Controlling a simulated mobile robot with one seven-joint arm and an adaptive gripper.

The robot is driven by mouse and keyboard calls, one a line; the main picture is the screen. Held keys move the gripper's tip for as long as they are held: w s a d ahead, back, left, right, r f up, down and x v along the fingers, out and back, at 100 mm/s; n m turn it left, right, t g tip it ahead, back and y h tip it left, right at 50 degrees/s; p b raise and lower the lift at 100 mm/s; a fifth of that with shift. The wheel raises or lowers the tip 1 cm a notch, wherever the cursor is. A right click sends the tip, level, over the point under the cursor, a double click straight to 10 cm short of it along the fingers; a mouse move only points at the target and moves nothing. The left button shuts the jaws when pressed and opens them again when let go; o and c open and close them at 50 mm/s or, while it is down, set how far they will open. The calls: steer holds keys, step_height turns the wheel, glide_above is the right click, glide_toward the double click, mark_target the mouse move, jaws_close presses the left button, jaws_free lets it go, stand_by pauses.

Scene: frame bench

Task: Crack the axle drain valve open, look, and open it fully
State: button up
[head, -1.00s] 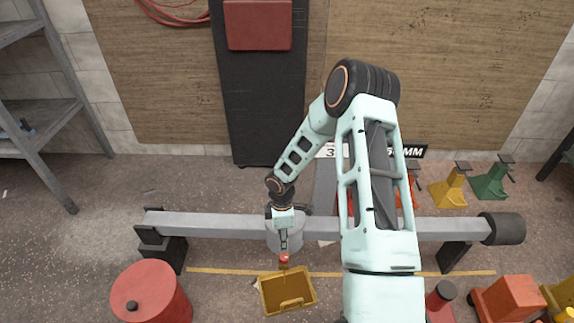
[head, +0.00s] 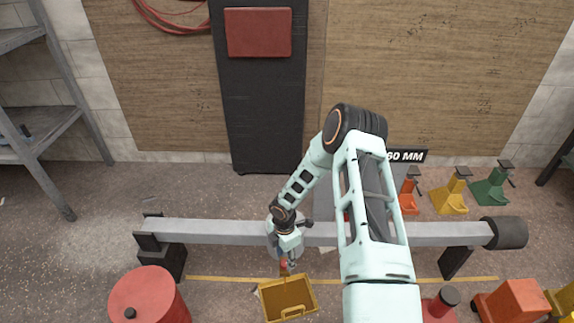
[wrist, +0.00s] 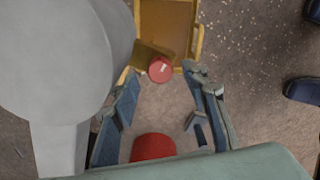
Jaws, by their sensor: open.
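A small red valve knob (wrist: 160,69) with a white mark shows near a brass-coloured part, just at the fingertips. In the head view the red knob (head: 284,266) is partly hidden by my gripper (head: 289,258). My gripper (wrist: 160,85) is open, one finger on each side of the knob in the picture. I cannot tell whether they touch it. A yellow drain pan (head: 268,302) sits below; it also shows in the wrist view (wrist: 198,40).
A red drum (head: 165,295) stands at front left, close to the axle. Orange, yellow (head: 450,190) and green (head: 490,185) jack stands are at right. A red rounded thing (wrist: 153,147) shows low between the fingers; I cannot tell what it is.

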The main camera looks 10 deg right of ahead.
step_height(320, 180, down, 2)
steer(key=shift+f, duration=0.1)
steer(key=shift+f+m, duration=0.2)
steer(key=shift+m, duration=0.1)
steer(key=m, duration=0.6)
steer(key=shift+r, duration=0.1)
step_height(320, 180, up, 12)
steer(key=p, duration=0.4)
step_height(320, 180, up, 10)
steer(key=f+m+t+h+p, duration=0.1)
steer(key=m+h, duration=0.1)
steer(key=m, duration=0.1)
glide_above(285, 262)
steer(key=w+d, duration=0.3)
steer(key=w, duration=0.2)
steer(key=w+r+m+t+h+p, duration=0.1)
steer(key=w+r, duration=0.1)
steer(key=r, duration=0.5)
steer(key=w+r+m+t+p, duration=0.1)
steer(key=w+r, duration=0.1)
steer(key=r, duration=0.5)
steer(key=shift+w+m+h, duration=0.3)
steer(key=shift+m+h, duration=0.1)
steer(key=shift+r, duration=0.1)
